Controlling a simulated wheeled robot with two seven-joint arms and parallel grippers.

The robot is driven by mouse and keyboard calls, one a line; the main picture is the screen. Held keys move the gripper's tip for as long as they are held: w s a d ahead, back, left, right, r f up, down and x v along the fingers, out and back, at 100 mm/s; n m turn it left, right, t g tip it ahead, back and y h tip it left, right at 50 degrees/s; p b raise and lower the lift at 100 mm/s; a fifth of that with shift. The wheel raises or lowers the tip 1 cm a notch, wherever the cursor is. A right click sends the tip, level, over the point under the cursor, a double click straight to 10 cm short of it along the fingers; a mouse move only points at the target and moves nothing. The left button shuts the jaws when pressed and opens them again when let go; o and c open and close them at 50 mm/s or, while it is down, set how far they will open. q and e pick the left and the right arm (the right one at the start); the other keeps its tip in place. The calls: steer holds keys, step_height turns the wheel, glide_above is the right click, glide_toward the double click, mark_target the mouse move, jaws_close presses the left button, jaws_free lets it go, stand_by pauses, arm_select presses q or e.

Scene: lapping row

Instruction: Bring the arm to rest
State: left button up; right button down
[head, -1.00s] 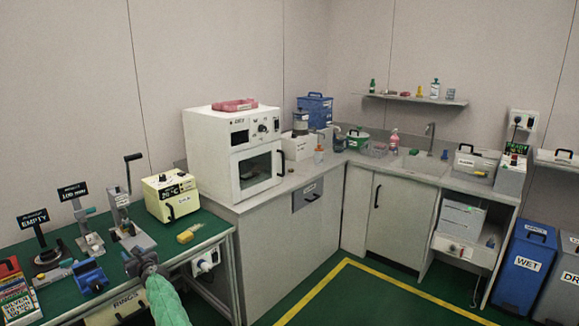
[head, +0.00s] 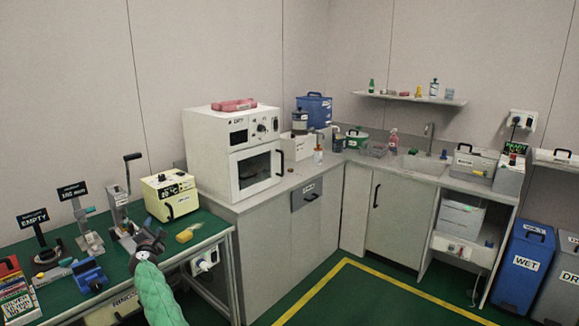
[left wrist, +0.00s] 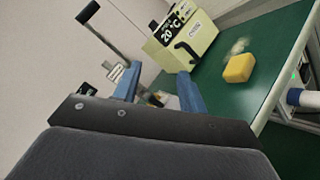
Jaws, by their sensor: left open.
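My left gripper (head: 147,243) is above the front edge of the green bench (head: 208,227), with its green-sleeved arm coming up from below. In the left wrist view its blue fingers (left wrist: 158,88) are apart and nothing is seen held between them. A lever press (head: 124,218) stands behind the gripper, partly hidden by it. A yellow block (head: 185,237) lies on the bench to the right of the gripper, apart from it; it also shows in the left wrist view (left wrist: 239,68). My right gripper is not in view.
A cream box with a 20 °C display (head: 170,195) stands behind the yellow block. A blue vise-like tool (head: 89,275) and sign stands are to the left. A white oven (head: 236,155) stands on the grey counter to the right. The green floor (head: 375,300) in front is clear.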

arm_select(q)
steer(key=s+d+r+m+h, duration=0.3)
steer(key=d+r+m+h, duration=0.35)
steer(key=r+m, duration=0.5)
steer(key=s+d+m+g+h, duration=0.1)
steer(key=s+d+m+g, duration=0.2)
steer(key=s+d+m, duration=0.3)
steer(key=s+d+f+m+g, duration=0.35)
steer(key=s+d+f, duration=0.35)
steer(key=s, duration=0.7)
steer(key=s+d+f+m+g+y, duration=0.1)
steer(key=s+d+f+m+g, duration=0.25)
steer(key=s+d+f, duration=0.65)
steer(key=s+d+f+m+g, duration=0.2)
steer(key=s+d+f+m, duration=0.25)
steer(key=s, duration=1.25)
steer(key=s+d+f+g, duration=0.1)
steer(key=s+f+g, duration=0.1)
steer(key=s+f, duration=0.4)
steer(key=s+d+f+g, duration=0.1)
steer(key=s+f, duration=0.6)
steer(key=s, duration=0.8)
steer(key=shift+f+g, duration=0.2)
steer(key=shift+g, duration=0.5)
